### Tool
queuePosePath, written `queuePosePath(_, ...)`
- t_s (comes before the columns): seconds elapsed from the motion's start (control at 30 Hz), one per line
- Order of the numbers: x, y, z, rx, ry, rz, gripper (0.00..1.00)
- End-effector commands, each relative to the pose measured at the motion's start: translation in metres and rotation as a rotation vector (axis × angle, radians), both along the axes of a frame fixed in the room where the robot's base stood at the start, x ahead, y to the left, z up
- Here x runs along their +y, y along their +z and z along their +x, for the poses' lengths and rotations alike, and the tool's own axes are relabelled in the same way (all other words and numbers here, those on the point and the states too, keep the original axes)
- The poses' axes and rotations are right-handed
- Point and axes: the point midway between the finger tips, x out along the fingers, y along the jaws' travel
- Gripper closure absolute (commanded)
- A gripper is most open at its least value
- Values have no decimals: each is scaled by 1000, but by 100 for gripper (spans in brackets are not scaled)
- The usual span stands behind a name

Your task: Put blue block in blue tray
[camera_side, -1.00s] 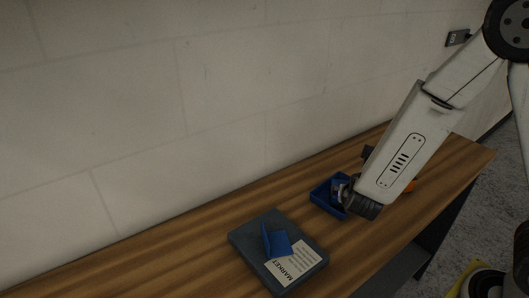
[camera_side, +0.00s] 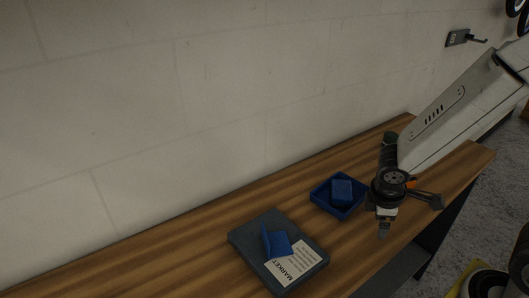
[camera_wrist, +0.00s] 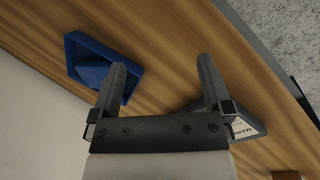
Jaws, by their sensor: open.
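The blue block (camera_side: 342,188) sits inside the blue tray (camera_side: 322,205), within its walls, on the wooden table. In the wrist view the tray (camera_wrist: 72,46) is at the upper left, partly hidden by a finger, with the block (camera_wrist: 91,73) in it. My gripper (camera_side: 411,217) is to the right of the tray, apart from the block. Its two fingers (camera_wrist: 162,64) are spread with nothing between them.
A dark flat case (camera_side: 245,238) with a "MARKET" label lies left of the tray, with a blue angled piece (camera_side: 277,243) on it. A pale wall (camera_side: 150,100) runs behind the table. Bare wood (camera_side: 190,240) is free at the left.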

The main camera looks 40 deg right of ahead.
Motion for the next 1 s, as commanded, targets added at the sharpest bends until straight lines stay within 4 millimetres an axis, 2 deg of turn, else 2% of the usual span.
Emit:
queuePosePath(0.2, 14, 10, 4, -123, -341, 189, 0)
queuePosePath(0.43, 23, 21, 12, -223, -604, 331, 0)
queuePosePath(0.6, 24, 24, 15, -251, -684, 371, 0)
queuePosePath(1.0, 25, 25, 15, -253, -689, 374, 0)
